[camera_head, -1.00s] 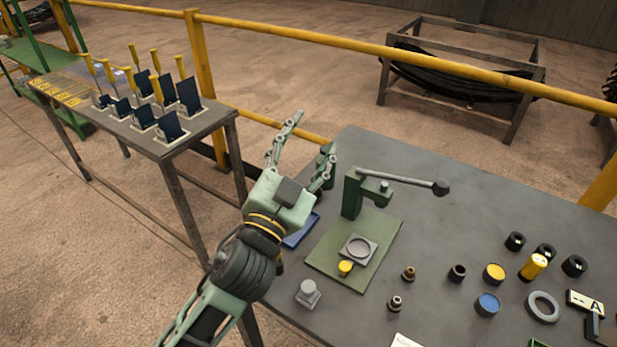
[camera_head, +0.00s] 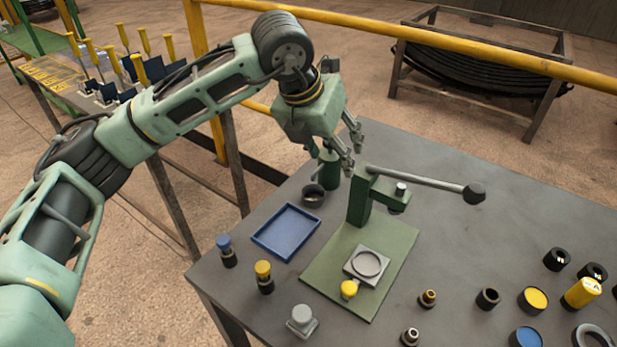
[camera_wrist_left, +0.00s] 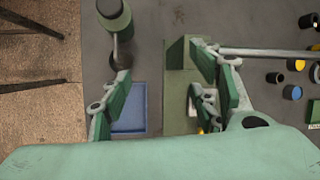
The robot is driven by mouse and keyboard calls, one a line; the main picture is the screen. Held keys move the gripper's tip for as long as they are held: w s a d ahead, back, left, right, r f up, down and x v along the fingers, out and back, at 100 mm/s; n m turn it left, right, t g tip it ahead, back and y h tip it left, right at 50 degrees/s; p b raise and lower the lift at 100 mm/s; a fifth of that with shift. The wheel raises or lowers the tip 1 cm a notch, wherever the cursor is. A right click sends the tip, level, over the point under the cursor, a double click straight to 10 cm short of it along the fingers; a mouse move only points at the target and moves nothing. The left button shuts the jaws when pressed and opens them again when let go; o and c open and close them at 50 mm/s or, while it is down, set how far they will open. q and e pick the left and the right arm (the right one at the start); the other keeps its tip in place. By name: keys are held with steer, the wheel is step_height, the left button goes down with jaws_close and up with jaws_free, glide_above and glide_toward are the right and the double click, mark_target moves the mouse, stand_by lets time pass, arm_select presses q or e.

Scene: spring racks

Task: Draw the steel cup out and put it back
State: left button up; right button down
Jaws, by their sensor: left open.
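My left gripper (camera_head: 332,158) is open and empty, fingers pointing down above the back left of the table. The left wrist view shows its spread fingers (camera_wrist_left: 165,100) over the blue tray and the press base. A small dark grey round cup (camera_head: 313,195) stands beside the green bottle-shaped post, behind the blue tray. A pale grey cylinder in a square block (camera_head: 302,319) stands at the front edge. A round grey dish (camera_head: 366,263) sits on the press base. I cannot tell which of these is the steel cup. My right gripper is not in view.
A green press (camera_head: 361,205) with a long lever (camera_head: 430,181) stands right of my gripper. The blue tray (camera_head: 286,231) is empty. The green post (camera_head: 328,170) is close below the gripper. Blue-capped (camera_head: 226,250) and yellow-capped (camera_head: 264,277) pieces stand near the left edge. Several small parts lie right.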

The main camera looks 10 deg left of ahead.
arm_select(q)
steer(key=n+y+b, duration=0.1)
steer(key=y+b, duration=0.1)
steer(key=b, duration=0.6)
glide_toward(312, 197)
steer(key=v, duration=0.2)
steer(key=shift+s+d+f+t+b, duration=0.1)
steer(key=shift+d+t+b, duration=0.2)
steer(key=shift+b, duration=0.2)
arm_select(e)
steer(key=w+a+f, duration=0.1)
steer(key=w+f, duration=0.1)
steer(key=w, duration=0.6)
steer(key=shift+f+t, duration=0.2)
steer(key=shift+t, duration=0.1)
arm_select(q)
steer(key=shift+x, duration=3.95)
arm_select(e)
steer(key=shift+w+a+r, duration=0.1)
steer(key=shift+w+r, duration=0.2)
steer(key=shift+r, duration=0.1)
arm_select(q)
steer(key=shift+a, duration=0.15)
steer(key=shift+s, duration=0.1)
steer(key=c, duration=1)
steer(key=shift+f, duration=0.1)
steer(key=shift+c, duration=0.3)
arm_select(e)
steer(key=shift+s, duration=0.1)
